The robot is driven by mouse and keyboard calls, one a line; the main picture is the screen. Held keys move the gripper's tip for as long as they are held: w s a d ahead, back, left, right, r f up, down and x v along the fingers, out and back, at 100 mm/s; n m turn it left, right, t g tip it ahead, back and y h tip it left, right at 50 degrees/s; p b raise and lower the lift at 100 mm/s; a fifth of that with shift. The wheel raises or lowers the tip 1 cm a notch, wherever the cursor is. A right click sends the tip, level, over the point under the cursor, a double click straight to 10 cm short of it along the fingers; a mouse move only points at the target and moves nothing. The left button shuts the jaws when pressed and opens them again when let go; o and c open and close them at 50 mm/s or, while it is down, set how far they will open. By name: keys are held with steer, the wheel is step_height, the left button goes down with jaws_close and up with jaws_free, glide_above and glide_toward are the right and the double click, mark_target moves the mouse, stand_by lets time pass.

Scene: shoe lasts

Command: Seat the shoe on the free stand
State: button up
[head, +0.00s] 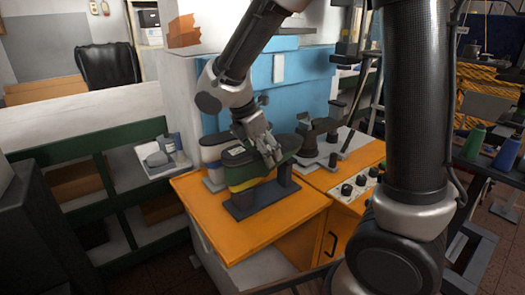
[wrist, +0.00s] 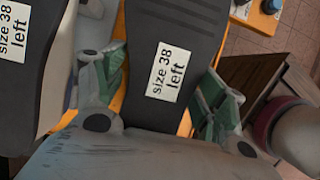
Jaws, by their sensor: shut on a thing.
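A shoe (head: 250,172) with a dark sole facing up and green and yellow sides is in my gripper (head: 264,150). The gripper comes from above, with one finger on each side of the shoe; the wrist view shows the fingers flanking its sole (wrist: 172,60), labelled "size 38 left". A grey-blue stand (head: 243,211) with upright posts is directly under this shoe on the orange top. Whether the shoe rests fully on the posts cannot be told. A second shoe (head: 213,152), white and blue with a dark sole, is just behind, also labelled "size 38 left" in the wrist view (wrist: 22,70).
The orange cabinet top (head: 225,245) is clear in front of the stand. A grey machine (head: 312,135) and a panel with black knobs (head: 355,184) are at right. A green-edged shelf (head: 90,143) is at left, and a blue panel (head: 295,85) stands behind.

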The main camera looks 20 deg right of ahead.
steer(key=shift+f, duration=0.1)
stand_by(0.3)
steer(key=o, duration=1.7)
steer(key=v, duration=1.2)
